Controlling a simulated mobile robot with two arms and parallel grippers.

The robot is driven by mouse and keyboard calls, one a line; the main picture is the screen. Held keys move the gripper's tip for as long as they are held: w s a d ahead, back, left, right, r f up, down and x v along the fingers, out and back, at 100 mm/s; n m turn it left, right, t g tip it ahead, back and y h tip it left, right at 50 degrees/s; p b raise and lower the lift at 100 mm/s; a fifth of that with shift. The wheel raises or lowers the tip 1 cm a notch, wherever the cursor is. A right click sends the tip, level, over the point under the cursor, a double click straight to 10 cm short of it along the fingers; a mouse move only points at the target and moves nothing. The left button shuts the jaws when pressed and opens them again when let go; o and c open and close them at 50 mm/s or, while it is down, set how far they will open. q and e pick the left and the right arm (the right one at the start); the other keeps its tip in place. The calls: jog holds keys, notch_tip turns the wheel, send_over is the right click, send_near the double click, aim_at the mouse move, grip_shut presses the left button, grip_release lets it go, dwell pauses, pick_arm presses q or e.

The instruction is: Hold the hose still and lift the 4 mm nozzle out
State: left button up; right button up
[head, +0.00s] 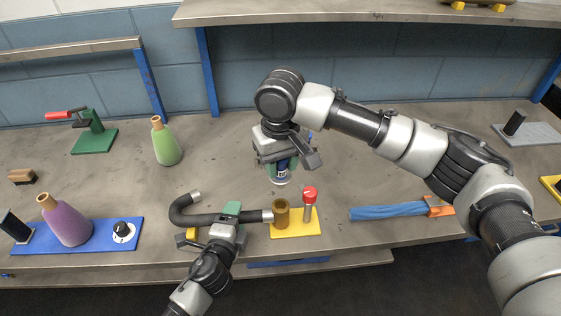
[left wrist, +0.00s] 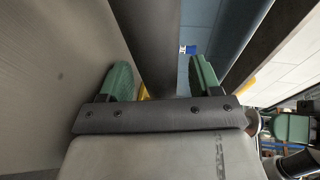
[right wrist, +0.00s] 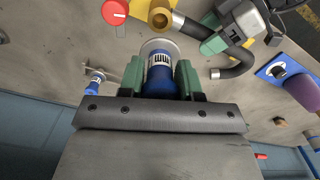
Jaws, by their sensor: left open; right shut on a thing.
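My right gripper (head: 281,162) is shut on a blue nozzle (right wrist: 160,76) with a pale barred label and a silver rim, behind the yellow block. The label's size is not readable, and I cannot tell whether the nozzle touches the bench. The dark hose (head: 193,218) curves at the left, and its metal end (head: 267,216) meets the brass socket (head: 281,214) on the yellow block. My left gripper (head: 230,216) is open, its green fingers on either side of the hose; the hose also shows between them in the left wrist view (left wrist: 155,45).
A red-topped lever (head: 310,195) stands beside the socket. A green bottle (head: 166,142) stands behind; a purple bottle (head: 66,221) and dial (head: 123,230) are left. A blue bundle (head: 388,211) lies right.

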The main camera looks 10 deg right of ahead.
pick_arm(q)
jog(key=v, duration=1.2)
jog(key=shift+f, duration=0.1)
